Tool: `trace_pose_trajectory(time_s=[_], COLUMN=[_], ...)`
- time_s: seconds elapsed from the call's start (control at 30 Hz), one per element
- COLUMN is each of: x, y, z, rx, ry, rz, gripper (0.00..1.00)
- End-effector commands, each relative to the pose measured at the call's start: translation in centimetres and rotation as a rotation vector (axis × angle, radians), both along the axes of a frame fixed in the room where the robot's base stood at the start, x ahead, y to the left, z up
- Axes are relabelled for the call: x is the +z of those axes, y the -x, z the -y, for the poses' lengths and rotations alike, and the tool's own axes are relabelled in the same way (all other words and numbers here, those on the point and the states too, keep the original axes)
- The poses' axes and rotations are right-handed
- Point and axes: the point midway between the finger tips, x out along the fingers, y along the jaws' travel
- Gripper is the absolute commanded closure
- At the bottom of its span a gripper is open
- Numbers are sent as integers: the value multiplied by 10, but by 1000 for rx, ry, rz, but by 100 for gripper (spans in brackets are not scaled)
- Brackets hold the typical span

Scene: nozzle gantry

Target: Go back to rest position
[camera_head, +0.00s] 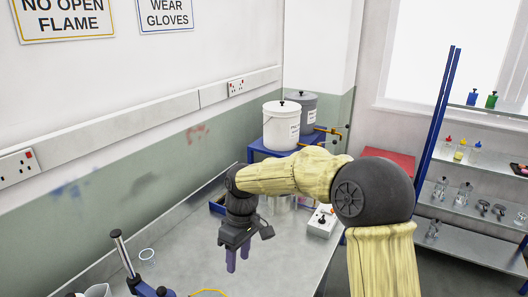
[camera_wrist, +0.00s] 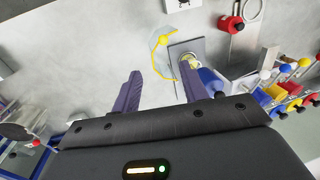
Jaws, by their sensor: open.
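My gripper (camera_head: 238,259) hangs at the end of my arm above the grey bench (camera_head: 184,226) in the head view, fingers pointing down. In the wrist view my gripper (camera_wrist: 158,92) shows two purple fingers spread apart with nothing between them. A grey square plate (camera_wrist: 187,58) with a round fitting stands on the bench just beyond the right finger. A curved yellow-edged clear item (camera_wrist: 157,58) with a yellow ball lies beside that plate.
White and grey buckets (camera_head: 281,125) stand on a blue stand at the back. A white box with a black knob (camera_head: 321,221) sits on the bench. A stand with a post (camera_head: 122,252) is at front left. Shelves (camera_head: 470,205) with bottles are right. Colourful valves (camera_wrist: 283,95) crowd the wrist view's right.

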Motion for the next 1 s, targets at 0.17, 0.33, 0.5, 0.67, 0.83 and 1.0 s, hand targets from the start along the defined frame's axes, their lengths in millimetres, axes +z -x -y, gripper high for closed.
trace_pose_trajectory(time_s=[0.17,0.33,0.5,0.67,0.83,1.0], x=[-9,-19,-26,-32,-37,-38], y=[13,34,64,101,129,133], z=[43,102,160,208,234,238], rx=[-162,-401,-658,-905,-1071,-1100], ry=[43,73,78,61,37,33], rz=[53,125,198,261,302,307], gripper=[56,56,56,56,56,56])
